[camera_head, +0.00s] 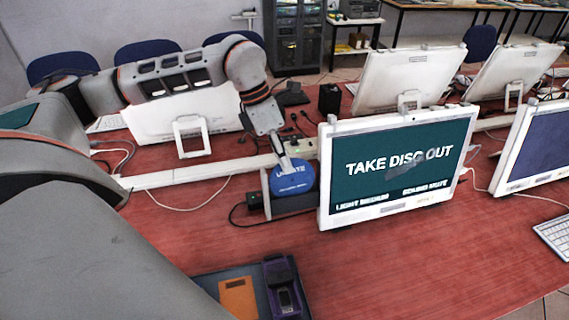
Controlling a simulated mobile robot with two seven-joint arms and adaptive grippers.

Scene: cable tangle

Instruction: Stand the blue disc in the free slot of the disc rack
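The blue disc (291,179) with white lettering stands on edge, its face toward me, left of the middle monitor. It is at a low grey unit (292,204) with a pale upright side plate; I cannot tell whether this is the disc rack, and no free slot can be made out. My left gripper (284,158) reaches down from above, and its fingertips overlap the disc's top edge. The fingers are too small to show whether they are shut on it. My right gripper is not in view.
The middle monitor (395,170) reads "TAKE DISC OUT" and stands close right of the disc. A dark tray (208,283) with an orange card (238,298) and a purple-black object (285,288) lie at the front. The red table (400,270) is clear at front right.

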